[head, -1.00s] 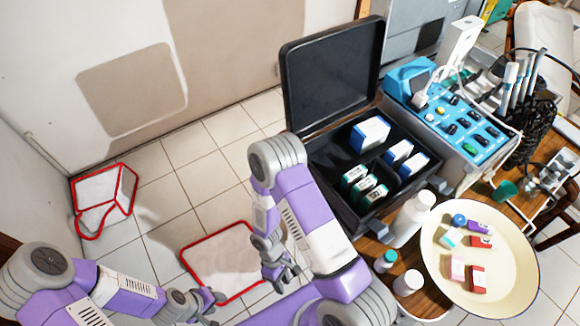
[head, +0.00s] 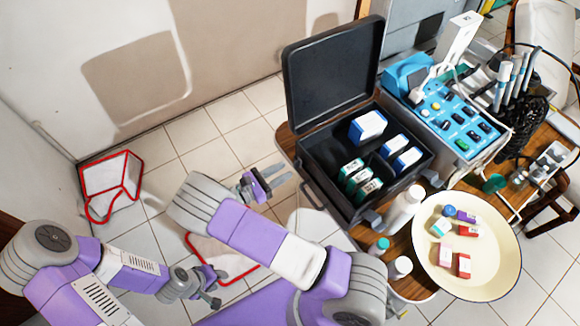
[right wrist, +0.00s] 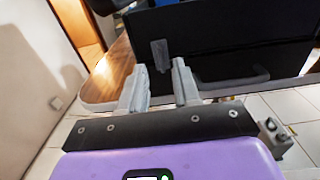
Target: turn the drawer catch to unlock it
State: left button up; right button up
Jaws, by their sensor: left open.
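A small grey upright piece (right wrist: 160,54), which looks like a catch, sits on the dark side of the black case in the right wrist view. I cannot make it out in the head view. My right gripper (head: 284,175) is open and empty, left of the case and pointing at its side. In the right wrist view its fingertips (right wrist: 158,68) stand either side of the grey piece in the picture; the remaining gap to it is unclear. My left gripper (head: 216,288) is open and empty, low over the floor at the lower left.
The black case (head: 325,120) stands open on a wooden table, with boxes inside. A grey handle (right wrist: 232,78) is right of the catch. A white bottle (head: 404,208), a cream basin (head: 490,275) and a blue dental unit (head: 440,108) crowd the right. Red-edged containers (head: 112,185) lie on the floor.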

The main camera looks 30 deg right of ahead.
aim_at(297, 164)
jog(key=d, duration=0.3)
jog(key=shift+w+d, duration=0.1)
jog(key=shift+d, duration=0.25)
grip_shut()
